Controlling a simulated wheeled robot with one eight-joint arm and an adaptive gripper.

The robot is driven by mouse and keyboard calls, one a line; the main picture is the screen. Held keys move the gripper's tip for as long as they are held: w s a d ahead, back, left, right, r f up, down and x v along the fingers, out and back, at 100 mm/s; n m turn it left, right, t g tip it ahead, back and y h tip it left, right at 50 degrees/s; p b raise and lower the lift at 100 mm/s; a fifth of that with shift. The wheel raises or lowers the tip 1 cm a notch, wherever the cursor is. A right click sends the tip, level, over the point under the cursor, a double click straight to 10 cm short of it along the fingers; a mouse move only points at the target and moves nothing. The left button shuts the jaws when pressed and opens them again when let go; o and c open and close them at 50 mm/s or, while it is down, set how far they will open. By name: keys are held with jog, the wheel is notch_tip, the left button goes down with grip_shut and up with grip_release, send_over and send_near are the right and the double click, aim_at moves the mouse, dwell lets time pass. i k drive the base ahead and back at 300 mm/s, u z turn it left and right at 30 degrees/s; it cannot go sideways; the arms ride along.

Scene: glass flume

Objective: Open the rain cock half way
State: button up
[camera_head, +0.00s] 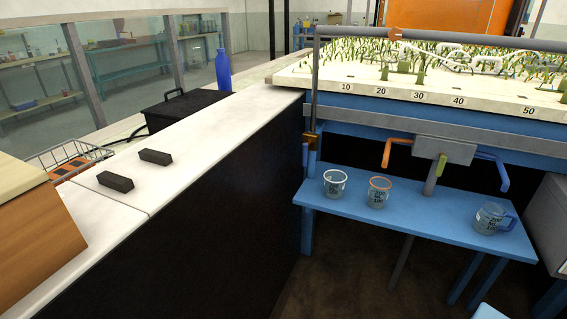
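A grey upright pipe (315,85) stands at the left corner of the planted tray and joins a grey horizontal pipe (450,38) above it. Low on the upright pipe is a small brass fitting (311,138) with a blue piece below it; it looks like a cock, but no label shows and its lever position is too small to tell. No water is visible. My gripper is not in view.
A blue bench (410,215) under the tray (300,75) holds a clear cup (335,184), an orange-rimmed cup (379,193) and a blue-handled jug (490,218). Bent spouts (398,143) hang from a grey box (444,150). A long white counter (215,122) runs along the left. Dark floor lies between.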

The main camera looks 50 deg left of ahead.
aim_at(306, 145)
jog(key=u, duration=2.3)
